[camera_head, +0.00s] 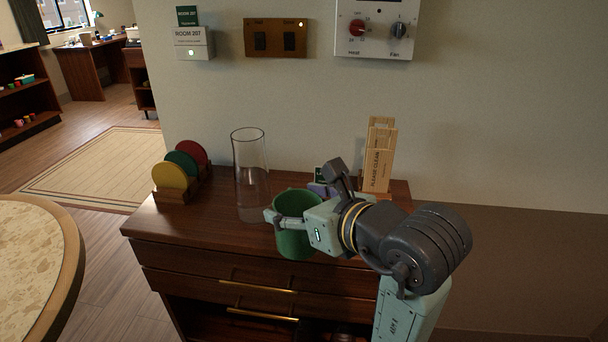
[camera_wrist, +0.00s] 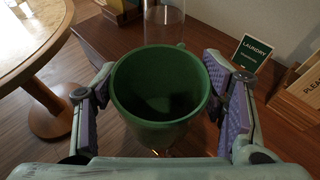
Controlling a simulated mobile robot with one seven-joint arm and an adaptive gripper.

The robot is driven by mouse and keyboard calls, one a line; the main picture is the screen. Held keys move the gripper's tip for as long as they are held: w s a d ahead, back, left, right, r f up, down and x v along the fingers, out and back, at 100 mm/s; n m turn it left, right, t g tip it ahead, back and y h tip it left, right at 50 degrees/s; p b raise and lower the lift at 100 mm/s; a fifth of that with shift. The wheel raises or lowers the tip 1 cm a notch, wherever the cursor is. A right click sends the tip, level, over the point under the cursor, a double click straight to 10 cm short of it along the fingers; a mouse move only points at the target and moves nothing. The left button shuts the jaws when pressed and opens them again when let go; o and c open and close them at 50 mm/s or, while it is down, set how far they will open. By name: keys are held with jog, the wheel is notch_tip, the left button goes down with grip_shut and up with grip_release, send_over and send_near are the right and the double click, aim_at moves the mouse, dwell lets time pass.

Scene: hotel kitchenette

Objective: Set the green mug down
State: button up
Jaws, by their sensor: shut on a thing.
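The green mug (camera_head: 296,243) is upright at the front edge of the wooden dresser top in the head view. In the wrist view the mug (camera_wrist: 160,95) fills the middle, its open mouth facing the camera and its inside looking empty. My gripper (camera_head: 290,222) is shut on it, with one purple-padded finger on each side of its wall. I cannot tell whether the mug's base touches the dresser top (camera_head: 215,222) or hangs just above or in front of it.
A clear glass vase (camera_head: 251,180) stands just left of the mug. A rack of coloured discs (camera_head: 180,172) is farther left. A wooden holder with "Please clean" signs (camera_head: 379,160) and a small laundry sign (camera_wrist: 251,52) stand to the right. A round table (camera_head: 35,265) is at far left.

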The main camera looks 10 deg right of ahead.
jog(key=p, duration=0.2)
jog(key=w+p, duration=0.1)
jog(key=p, duration=0.1)
jog(key=shift+w+d+r+p, duration=0.15)
jog(key=shift+d+r+p, duration=0.05)
jog(key=shift+r+p, duration=0.15)
jog(key=shift+w+d+f+p, duration=0.6)
jog(key=shift+w+f, duration=0.3)
jog(key=shift+w, duration=0.8)
jog(key=shift+w+d+f+p, duration=0.55)
jog(key=shift+w+f, duration=0.4)
jog(key=shift+w, duration=0.7)
jog(key=shift+w+d+f+p, duration=0.6)
jog(key=shift+w+f, duration=0.3)
jog(key=shift+w, duration=0.8)
jog(key=shift+f+b, duration=0.2)
jog(key=shift+b, duration=0.1)
jog(key=o, duration=1.9)
jog(key=shift+r, duration=0.1)
